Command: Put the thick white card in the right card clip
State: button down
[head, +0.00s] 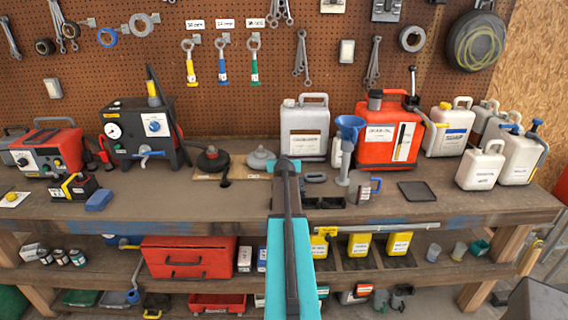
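I cannot make out a loose thick white card for certain. Three small white labels, left (195,23), middle (225,23) and right (255,22), are on the pegboard above hanging tools. Small grey holders show beside the tools; I cannot tell whether the right one (264,37) is a card clip. My teal and dark arm reaches up from the bottom centre. My gripper (287,166) is over the back of the bench, in front of the grey jug. Its fingers are seen from behind, so its opening and anything in it are hidden.
A grey jug (305,128), blue funnel (350,125) and red canister (388,135) stand behind and right of my gripper. A black box with a gauge (138,130) stands left. Low dark trays (322,203) lie near the arm. The bench front left of centre (190,205) is clear.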

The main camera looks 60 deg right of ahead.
jog(key=shift+f, duration=0.35)
jog(key=shift+f, duration=0.2)
jog(key=c, duration=1.8)
grip_release()
jog(key=shift+r, duration=0.1)
jog(key=shift+r, duration=0.15)
jog(key=shift+b+v, duration=1.4)
jog(key=shift+v, duration=4.65)
jog(key=shift+o, duration=0.4)
